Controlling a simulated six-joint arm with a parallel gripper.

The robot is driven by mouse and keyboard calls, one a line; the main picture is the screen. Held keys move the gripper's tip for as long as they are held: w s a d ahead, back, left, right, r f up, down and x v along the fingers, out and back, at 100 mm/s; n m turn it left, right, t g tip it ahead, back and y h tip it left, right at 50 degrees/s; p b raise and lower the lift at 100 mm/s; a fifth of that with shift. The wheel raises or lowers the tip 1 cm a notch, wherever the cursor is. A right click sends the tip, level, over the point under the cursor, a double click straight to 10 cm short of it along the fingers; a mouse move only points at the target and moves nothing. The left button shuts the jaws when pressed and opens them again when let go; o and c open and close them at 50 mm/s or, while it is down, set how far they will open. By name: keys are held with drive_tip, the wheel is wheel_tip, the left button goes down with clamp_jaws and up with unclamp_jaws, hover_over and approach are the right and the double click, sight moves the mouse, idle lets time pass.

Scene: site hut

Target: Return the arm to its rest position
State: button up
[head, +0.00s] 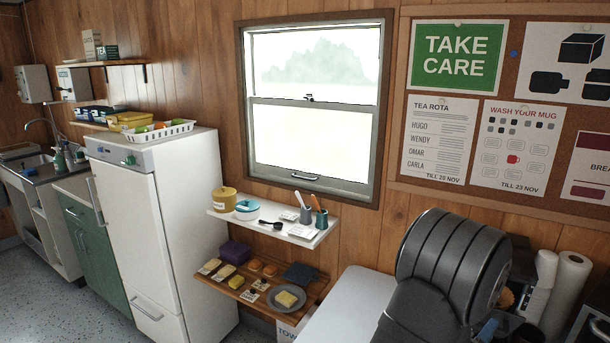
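My arm (455,265) shows at the lower right as a large dark grey, ribbed, rounded link close to the camera. It rises from the bottom edge in front of the right end of a white surface. My gripper is not in view, so its opening and anything in it cannot be seen. The arm link hides part of the wall and of the counter behind it.
A white shelf (310,233) with pots and cups and a wooden shelf (222,286) with food items hang below the window (312,110). A white fridge (172,220) stands left. Paper rolls (566,290) stand right of my arm. The white surface (345,312) looks bare.

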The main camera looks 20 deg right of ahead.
drive_tip(key=v, duration=1.6)
drive_tip(key=shift+a, duration=0.15)
idle(1.2)
